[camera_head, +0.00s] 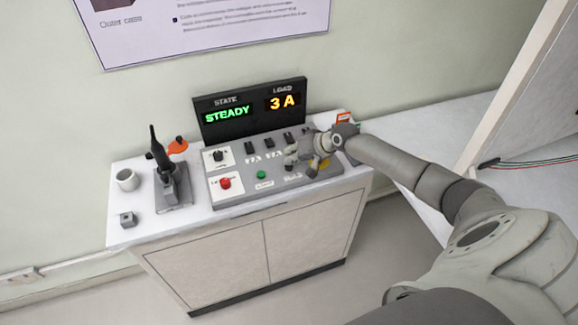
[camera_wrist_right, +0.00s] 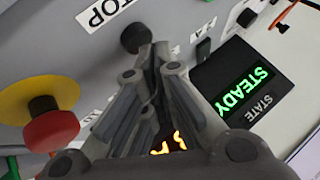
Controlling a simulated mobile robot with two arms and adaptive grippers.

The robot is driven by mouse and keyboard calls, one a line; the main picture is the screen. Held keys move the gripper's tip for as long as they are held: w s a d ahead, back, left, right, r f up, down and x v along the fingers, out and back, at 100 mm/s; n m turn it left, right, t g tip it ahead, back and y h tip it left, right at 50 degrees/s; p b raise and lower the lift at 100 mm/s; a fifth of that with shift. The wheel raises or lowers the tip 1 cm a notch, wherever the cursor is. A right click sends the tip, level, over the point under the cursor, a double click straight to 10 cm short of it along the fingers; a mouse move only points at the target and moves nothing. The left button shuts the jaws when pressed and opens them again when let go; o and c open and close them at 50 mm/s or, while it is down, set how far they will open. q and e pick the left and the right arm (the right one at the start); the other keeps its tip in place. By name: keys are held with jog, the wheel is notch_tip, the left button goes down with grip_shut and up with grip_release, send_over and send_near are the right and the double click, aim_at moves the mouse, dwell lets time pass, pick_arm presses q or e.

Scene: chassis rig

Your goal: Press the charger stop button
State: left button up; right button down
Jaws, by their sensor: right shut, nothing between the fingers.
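The control panel (camera_head: 240,190) slopes up on the cabinet top, with a display reading STEADY and 3 A (camera_head: 251,109) behind it. In the right wrist view a round black button (camera_wrist_right: 135,38) sits beside a white label (camera_wrist_right: 103,10) whose visible letters read "TOP". My right gripper (camera_wrist_right: 160,48) is shut and empty, its fingertips close beside this button; I cannot tell whether they touch it. In the head view the right gripper (camera_head: 291,160) is over the panel's right half and hides the black button. My left gripper is not in view.
A red mushroom button (camera_wrist_right: 50,131) on a yellow disc (camera_wrist_right: 35,92) is near my fingers. The panel also has a red button (camera_head: 225,183), a green button (camera_head: 262,174) and black switches.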

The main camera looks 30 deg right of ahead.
jog(key=shift+f, duration=0.5)
dwell(0.5)
jog(key=shift+r+p, duration=0.65)
jog(key=shift+r, duration=0.25)
jog(key=shift+r, duration=0.1)
notch_tip(320, 180, up, 5)
jog(key=p, duration=0.4)
jog(key=shift+p, duration=0.35)
